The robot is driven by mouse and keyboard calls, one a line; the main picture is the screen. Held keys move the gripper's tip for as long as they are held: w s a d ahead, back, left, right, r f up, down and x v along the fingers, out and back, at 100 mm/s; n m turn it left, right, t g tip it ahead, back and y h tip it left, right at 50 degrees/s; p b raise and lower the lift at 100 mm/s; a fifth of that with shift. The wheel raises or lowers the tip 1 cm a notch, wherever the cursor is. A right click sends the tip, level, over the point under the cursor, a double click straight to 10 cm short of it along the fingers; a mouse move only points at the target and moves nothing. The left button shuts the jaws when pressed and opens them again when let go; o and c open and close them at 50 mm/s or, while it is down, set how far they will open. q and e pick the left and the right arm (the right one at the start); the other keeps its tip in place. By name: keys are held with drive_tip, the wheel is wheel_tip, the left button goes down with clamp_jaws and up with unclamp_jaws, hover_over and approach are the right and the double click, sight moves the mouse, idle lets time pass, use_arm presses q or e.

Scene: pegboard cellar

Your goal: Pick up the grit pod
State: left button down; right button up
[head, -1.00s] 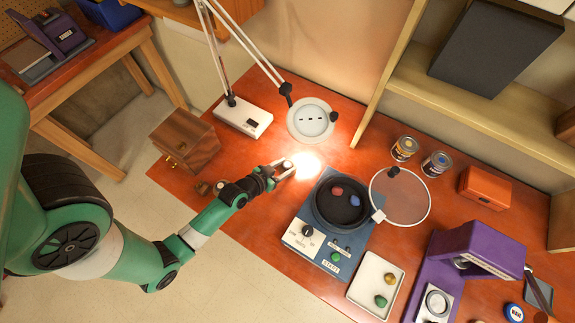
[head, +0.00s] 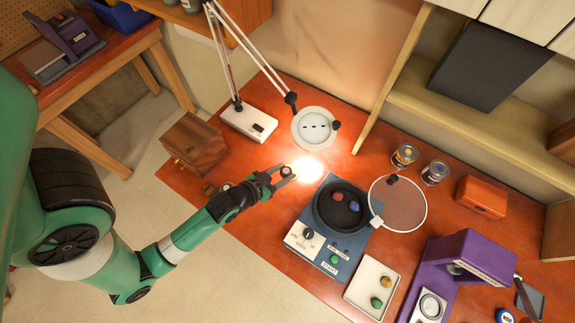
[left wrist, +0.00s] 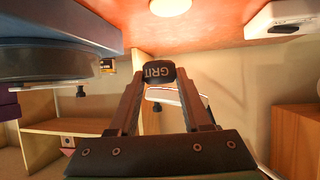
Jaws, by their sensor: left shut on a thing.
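The grit pod (left wrist: 160,71) is a small black rounded piece with the letters "GRIT" on it in the left wrist view. My left gripper (head: 284,174) is shut on it, with the pod between the two fingertips. In the left wrist view the dark fingers (left wrist: 158,80) reach up to either side of the pod. In the head view the gripper is over the red-brown bench (head: 262,238), beside a bright lamp spot; the pod is too small there to read. My right gripper is not in view.
A blue machine (head: 327,251) with a round bowl stands right of the gripper, beside a white tray (head: 361,292). A wooden box (head: 192,145) is to the left. A lamp head (head: 313,128) hangs behind. A purple device (head: 478,252) stands at the right.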

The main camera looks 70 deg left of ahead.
use_arm(q)
drive_tip(key=s+d+r+b, duration=0.2)
drive_tip(key=s+d+r, duration=0.2)
drive_tip(key=d, duration=0.3)
drive_tip(key=shift+s, duration=0.65)
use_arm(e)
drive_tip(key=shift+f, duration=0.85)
